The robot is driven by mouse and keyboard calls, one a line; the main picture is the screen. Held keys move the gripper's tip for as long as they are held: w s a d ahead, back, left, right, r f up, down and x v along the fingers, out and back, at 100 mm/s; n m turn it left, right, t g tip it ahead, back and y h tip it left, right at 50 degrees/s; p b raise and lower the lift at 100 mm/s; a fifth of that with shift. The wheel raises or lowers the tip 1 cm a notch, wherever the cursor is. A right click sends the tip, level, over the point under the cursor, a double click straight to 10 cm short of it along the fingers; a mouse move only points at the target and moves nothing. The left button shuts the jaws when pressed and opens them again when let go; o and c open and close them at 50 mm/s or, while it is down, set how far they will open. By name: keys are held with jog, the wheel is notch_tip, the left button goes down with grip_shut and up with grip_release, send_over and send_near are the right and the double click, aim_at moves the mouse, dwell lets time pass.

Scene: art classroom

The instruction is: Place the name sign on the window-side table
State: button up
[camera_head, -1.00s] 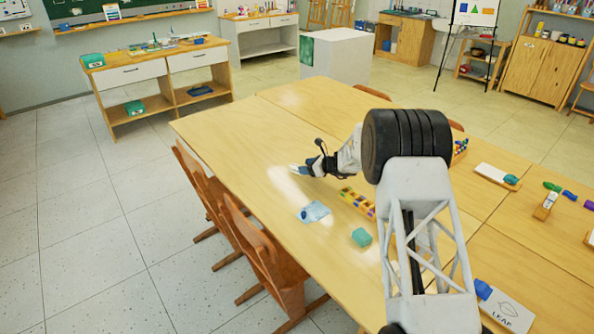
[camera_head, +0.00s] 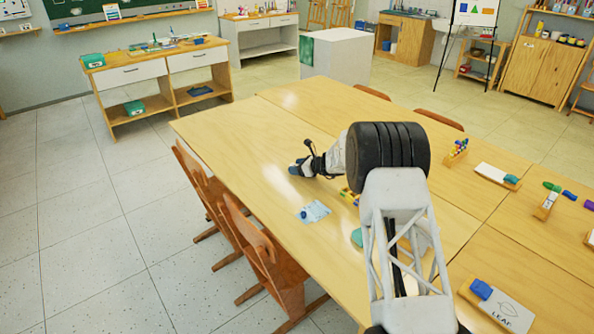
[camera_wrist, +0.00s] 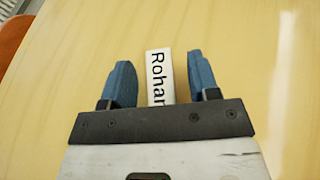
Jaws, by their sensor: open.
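The name sign (camera_wrist: 159,76) is a narrow white block with dark letters reading "Rohan", the end hidden by my gripper's body. It shows in the wrist view against the pale wooden table (camera_wrist: 265,100). My gripper (camera_wrist: 162,76) is open, with one blue finger on each side of the sign and a gap to both. In the head view my gripper (camera_head: 297,168) is low over the left part of the wooden table (camera_head: 225,128). I cannot make out the sign there.
A light blue cloth (camera_head: 315,211) and a teal block (camera_head: 356,237) lie near my arm. A paint box (camera_head: 349,196) is partly hidden behind it. Chairs (camera_head: 262,243) line the table's left edge. The far left tabletop is clear. A cabinet table (camera_head: 155,68) stands at the back left.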

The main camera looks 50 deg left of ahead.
dwell(0.4)
jog(key=c, duration=1)
jog(key=shift+r, duration=0.1)
jog(key=shift+r, duration=1.75)
jog(key=s+d, duration=0.2)
jog(key=d, duration=0.2)
jog(key=s+d+r, duration=0.1)
jog(key=s+d, duration=0.2)
jog(key=d, duration=0.2)
jog(key=s+d, duration=0.3)
jog(key=d, duration=0.1)
jog(key=shift+s+d+r, duration=0.15)
jog(key=shift+d+r, duration=0.05)
jog(key=shift+d, duration=0.15)
